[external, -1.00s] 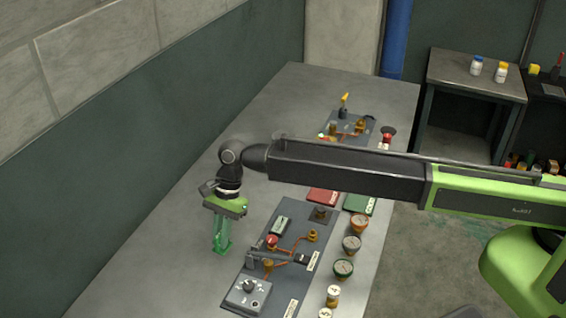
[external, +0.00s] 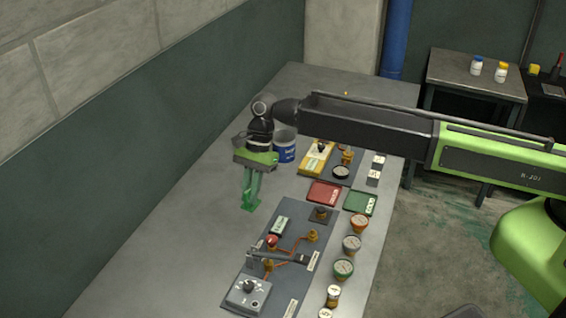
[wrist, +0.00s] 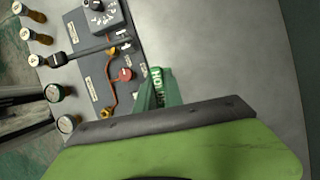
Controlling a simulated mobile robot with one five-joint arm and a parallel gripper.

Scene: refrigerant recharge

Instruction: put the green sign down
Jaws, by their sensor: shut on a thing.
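My gripper (external: 251,190) points down over the left part of the grey table, left of the red plate. In the wrist view its fingers (wrist: 159,98) are shut on the green sign (wrist: 156,79), whose white letters partly show. In the external view the green sign (external: 249,207) is a small green patch at the fingertips, hard to tell from the green fingers. I cannot tell whether it touches the table. A red plate (external: 323,192) and a green plate (external: 360,203) lie side by side on the table to the right.
A dark panel (external: 290,225) with copper lines, a red knob and a grey box lies in front. Several gauges (external: 351,244) stand along the right edge. A blue-labelled can (external: 285,149) and a yellow device (external: 316,158) are behind. Bare table (external: 190,215) lies to the left.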

